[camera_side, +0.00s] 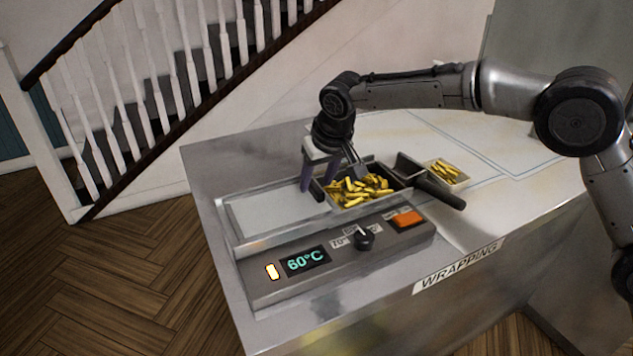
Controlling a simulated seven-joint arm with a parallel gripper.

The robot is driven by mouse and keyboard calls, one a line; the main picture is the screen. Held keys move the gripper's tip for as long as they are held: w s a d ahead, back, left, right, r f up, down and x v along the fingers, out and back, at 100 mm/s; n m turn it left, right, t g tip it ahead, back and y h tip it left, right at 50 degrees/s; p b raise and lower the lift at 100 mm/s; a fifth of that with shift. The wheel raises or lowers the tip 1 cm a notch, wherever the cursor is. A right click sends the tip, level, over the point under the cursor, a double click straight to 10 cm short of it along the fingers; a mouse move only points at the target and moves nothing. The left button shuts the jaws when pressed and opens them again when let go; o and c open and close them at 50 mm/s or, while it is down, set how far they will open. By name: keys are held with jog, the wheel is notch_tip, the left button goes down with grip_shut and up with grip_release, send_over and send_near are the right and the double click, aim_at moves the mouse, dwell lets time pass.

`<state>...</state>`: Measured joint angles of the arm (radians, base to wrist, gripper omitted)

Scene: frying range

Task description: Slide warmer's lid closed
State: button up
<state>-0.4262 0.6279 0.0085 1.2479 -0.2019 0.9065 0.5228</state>
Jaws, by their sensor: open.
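The warmer (340,262) is a long grey unit on the metal counter, with a 60°C display, a knob and an orange switch on its front. Its flat pale lid (272,213) lies over the left part of the top. The right part is uncovered and shows a dark well full of yellow fries (358,190). My gripper (318,188) is open and points down at the boundary between the lid and the well, by the lid's right end. I cannot tell whether its fingers touch the lid.
A dark scoop-like tool with a thick handle (438,191) lies at the well's right end. A small tray (461,178) of fries stands behind it. A "WRAPPING" label (459,266) marks the counter's front edge. The counter behind the warmer's left part is clear.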

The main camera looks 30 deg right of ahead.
jog(key=shift+w+f, duration=0.25)
jog(key=shift+f, duration=0.4)
grip_shut()
dwell(1.0)
